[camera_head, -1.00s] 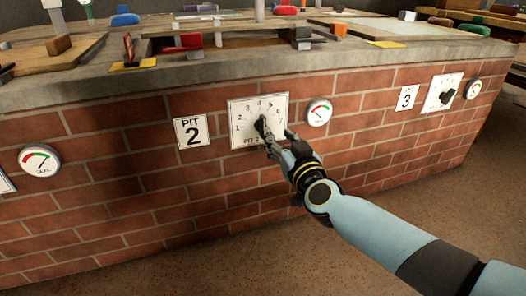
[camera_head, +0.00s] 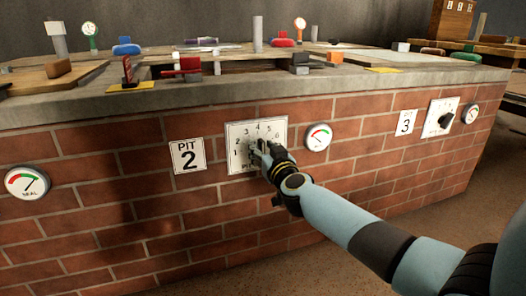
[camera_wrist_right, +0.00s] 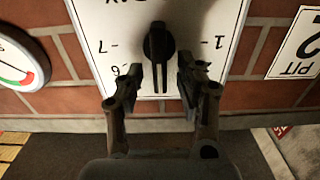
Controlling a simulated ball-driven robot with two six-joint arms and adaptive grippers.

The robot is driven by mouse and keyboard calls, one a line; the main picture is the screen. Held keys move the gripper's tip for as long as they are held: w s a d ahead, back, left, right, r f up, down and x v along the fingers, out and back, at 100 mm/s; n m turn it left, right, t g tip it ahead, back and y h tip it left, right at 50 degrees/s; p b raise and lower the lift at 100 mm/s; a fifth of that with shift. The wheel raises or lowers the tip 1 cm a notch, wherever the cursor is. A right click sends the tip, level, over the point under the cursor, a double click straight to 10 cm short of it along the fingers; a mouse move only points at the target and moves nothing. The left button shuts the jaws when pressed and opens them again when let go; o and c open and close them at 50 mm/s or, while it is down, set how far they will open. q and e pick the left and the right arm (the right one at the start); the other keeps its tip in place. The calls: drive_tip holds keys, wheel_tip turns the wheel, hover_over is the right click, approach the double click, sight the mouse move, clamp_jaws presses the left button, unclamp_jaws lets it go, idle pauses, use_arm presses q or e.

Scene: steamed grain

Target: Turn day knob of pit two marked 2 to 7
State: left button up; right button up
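The white dial plate (camera_head: 236,127) of pit two is on the brick wall, beside the PIT 2 sign (camera_head: 188,156). Its numbers run from 1 to 7. The black day knob (camera_wrist_right: 158,42) shows upside down in the right wrist view, its narrow bar roughly upright in the picture, toward the middle numbers. In the head view my gripper mostly hides it. My right gripper (camera_head: 257,150) is at the dial; its fingers (camera_wrist_right: 159,72) are apart, one on each side of the knob's bar, with gaps visible. My left gripper is not in view.
A round gauge (camera_head: 318,137) is right of the dial, and another gauge (camera_head: 27,182) is at far left. The pit 3 dial (camera_head: 440,118) is further right. The stone counter (camera_head: 200,96) above holds boards, blocks and posts. The wall below the dial is clear.

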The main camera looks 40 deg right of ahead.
drive_tip(key=shift+c, duration=0.4)
clamp_jaws()
